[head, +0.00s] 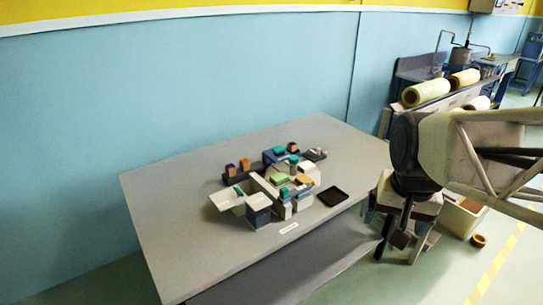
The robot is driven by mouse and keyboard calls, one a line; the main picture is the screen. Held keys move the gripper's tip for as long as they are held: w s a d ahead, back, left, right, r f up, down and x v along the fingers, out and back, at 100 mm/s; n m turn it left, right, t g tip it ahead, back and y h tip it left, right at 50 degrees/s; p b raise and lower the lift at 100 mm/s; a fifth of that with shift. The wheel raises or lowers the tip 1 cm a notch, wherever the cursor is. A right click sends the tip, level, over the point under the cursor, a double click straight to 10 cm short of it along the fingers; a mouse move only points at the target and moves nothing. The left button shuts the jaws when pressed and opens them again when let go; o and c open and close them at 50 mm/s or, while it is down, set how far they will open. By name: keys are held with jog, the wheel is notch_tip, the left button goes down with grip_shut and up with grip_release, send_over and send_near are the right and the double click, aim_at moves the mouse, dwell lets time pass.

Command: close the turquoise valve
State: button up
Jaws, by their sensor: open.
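A small cluster of devices stands in the middle of the grey table (180,200). Several small turquoise parts show in it: one at the back (280,150), one just right of it (294,160), one toward the front (284,192), and one at the left by a pale open box (226,200). They are too small for me to tell which is the valve or how its handle is turned. My gripper (399,248) hangs off the table's right edge, pointing down, open, and well apart from the cluster. No object shows between its fingers.
A dark shallow tray (333,196) lies right of the cluster. Orange and purple pieces (237,166) sit on a dark base at the left. The table's left and front parts are clear. A bin (462,215) stands on the floor beyond my gripper, and paper rolls (426,92) lie behind.

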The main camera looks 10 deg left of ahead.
jog(key=w+a+m, duration=0.2)
jog(key=w+a, duration=0.5)
jog(key=w, duration=0.4)
jog(key=m+g, duration=0.2)
jog(key=m, duration=0.3)
send_near(238, 190)
jog(key=shift+w+d+f, duration=0.1)
jog(key=shift+d+f, duration=0.2)
jog(key=shift+w+a+f, duration=0.15)
jog(key=shift+a+f, duration=0.15)
jog(key=shift+a, duration=0.15)
jog(key=shift+f, duration=0.1)
jog(key=shift+f, duration=3.85)
